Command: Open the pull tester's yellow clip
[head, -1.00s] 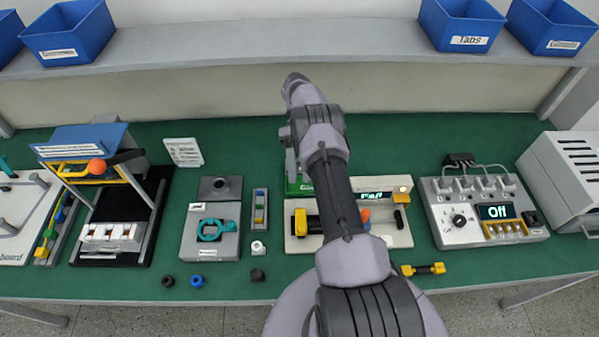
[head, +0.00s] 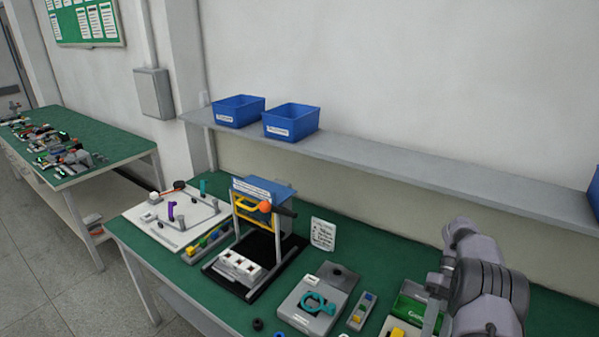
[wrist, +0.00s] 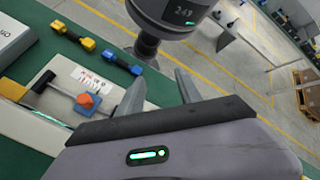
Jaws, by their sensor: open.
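The pull tester is a pale, low device. In the head view only a sliver of its yellow part (head: 396,332) shows at the bottom edge, beside my arm. In the wrist view a pale device (wrist: 35,125) fills the lower left, with a yellow part (wrist: 12,90) at the left edge, a dark bar, and an orange knob (wrist: 87,102) on a rod. This yellow part looks like the clip; whether it is open or shut cannot be told. My gripper (wrist: 158,88) is open and empty, apart from the yellow part.
In the head view, a fixture with a teal ring (head: 318,304), a yellow-framed stand (head: 250,215) and a white board (head: 170,222) stand left of my arm.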

